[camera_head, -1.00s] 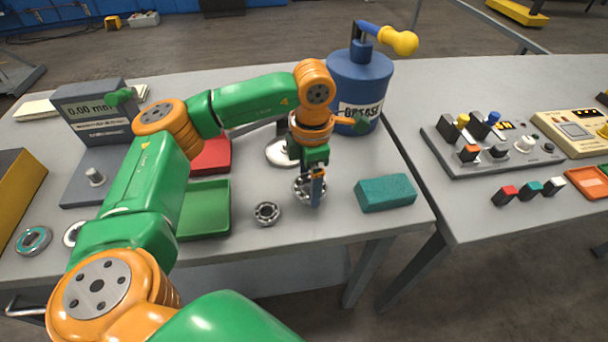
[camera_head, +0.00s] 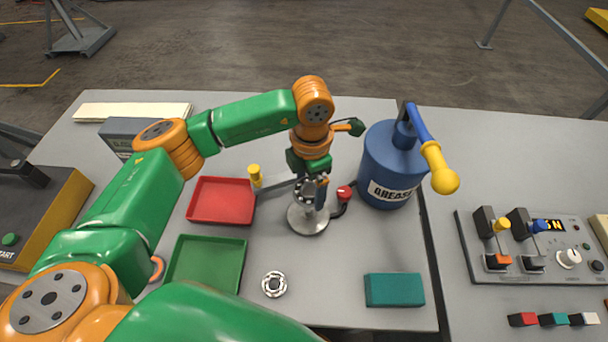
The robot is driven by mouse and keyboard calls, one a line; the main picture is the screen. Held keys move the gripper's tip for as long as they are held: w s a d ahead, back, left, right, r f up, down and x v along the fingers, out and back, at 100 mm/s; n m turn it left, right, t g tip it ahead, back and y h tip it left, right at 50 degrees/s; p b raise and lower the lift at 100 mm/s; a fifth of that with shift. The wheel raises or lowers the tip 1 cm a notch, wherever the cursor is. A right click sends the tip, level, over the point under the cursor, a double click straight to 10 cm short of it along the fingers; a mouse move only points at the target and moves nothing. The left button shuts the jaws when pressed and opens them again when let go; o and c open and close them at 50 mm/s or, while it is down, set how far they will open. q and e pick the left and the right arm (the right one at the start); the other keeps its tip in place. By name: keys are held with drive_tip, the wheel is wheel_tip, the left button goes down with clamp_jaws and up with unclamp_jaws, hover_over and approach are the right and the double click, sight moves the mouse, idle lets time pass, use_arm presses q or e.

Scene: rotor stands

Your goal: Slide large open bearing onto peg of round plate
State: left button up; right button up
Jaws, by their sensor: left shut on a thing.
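My left gripper (camera_head: 312,190) is shut on the large open bearing (camera_head: 306,190), a silver ring with balls showing, held upright with its face toward the camera. The bearing is over the round plate (camera_head: 309,223), a shiny metal disc on the grey table. The gripper and bearing cover the plate's middle, so I cannot see the peg or tell whether the bearing touches it. My right gripper is not in view.
A smaller bearing (camera_head: 274,284) lies in front, right of a green tray (camera_head: 207,264). A red tray (camera_head: 221,201) is left of the plate. A blue grease can (camera_head: 391,165) stands close on the right, with a teal block (camera_head: 394,290) in front of it.

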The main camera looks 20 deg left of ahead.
sight(309, 210)
use_arm(q)
drive_tip(key=shift+s+f, duration=0.15)
drive_tip(key=shift+s, duration=0.25)
drive_tip(key=shift+s+f+b, duration=0.15)
drive_tip(key=shift+f+b, duration=0.05)
drive_tip(key=shift+b, duration=0.1)
drive_tip(key=shift+w+f+b, duration=0.25)
drive_tip(key=shift+f+b, duration=0.15)
drive_tip(key=shift+f, duration=0.3)
drive_tip(key=shift+w+f+b, duration=0.2)
drive_tip(key=shift+f+b, duration=0.2)
drive_tip(key=shift+f, duration=0.3)
drive_tip(key=shift+s+f+b, duration=0.2)
drive_tip(key=shift+f+b, duration=0.4)
drive_tip(key=shift+f, duration=0.15)
drive_tip(key=shift+r, duration=0.1)
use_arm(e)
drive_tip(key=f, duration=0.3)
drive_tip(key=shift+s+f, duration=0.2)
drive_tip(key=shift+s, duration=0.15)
use_arm(q)
drive_tip(key=shift+w, duration=0.1)
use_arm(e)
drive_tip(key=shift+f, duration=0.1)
use_arm(q)
drive_tip(key=shift+f+b, duration=0.5)
drive_tip(key=shift+f, duration=0.05)
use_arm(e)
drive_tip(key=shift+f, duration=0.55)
